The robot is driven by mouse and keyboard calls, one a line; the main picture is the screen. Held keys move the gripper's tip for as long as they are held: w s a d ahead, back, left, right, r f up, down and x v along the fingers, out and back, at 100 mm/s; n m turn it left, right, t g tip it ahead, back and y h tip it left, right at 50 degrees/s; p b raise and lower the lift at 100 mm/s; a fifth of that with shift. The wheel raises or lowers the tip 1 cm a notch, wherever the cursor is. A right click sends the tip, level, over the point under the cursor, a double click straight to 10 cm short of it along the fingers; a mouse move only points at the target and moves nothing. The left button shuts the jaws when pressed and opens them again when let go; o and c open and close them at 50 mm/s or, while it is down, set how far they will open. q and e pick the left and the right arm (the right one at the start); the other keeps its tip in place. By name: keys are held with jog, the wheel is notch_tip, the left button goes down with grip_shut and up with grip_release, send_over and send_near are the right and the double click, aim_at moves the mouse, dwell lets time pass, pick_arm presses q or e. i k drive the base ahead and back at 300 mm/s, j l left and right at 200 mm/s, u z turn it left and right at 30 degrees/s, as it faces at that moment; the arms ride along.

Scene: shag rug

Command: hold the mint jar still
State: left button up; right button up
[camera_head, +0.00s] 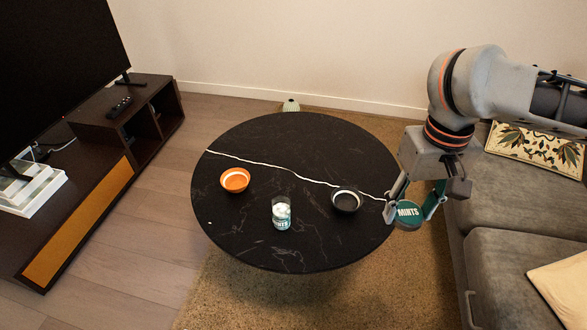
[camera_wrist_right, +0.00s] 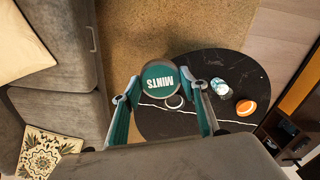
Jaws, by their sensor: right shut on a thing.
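The lid sits between both fingers in the right wrist view (camera_wrist_right: 162,77). My left gripper is not in view.
An orange bowl (camera_head: 235,180) stands left of the jar and a dark bowl (camera_head: 346,200) to its right. A grey sofa (camera_head: 520,260) is on the right. The table's back is clear.

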aim_at(281, 205)
jog(key=i+j, duration=0.25)
jog(key=j, duration=0.15)
jog(key=i+j, duration=0.25)
jog(key=j, duration=0.15)
jog(key=i+j+z, duration=0.1)
jog(key=j, duration=0.3)
jog(key=i+j, duration=0.35)
jog(key=j, duration=0.1)
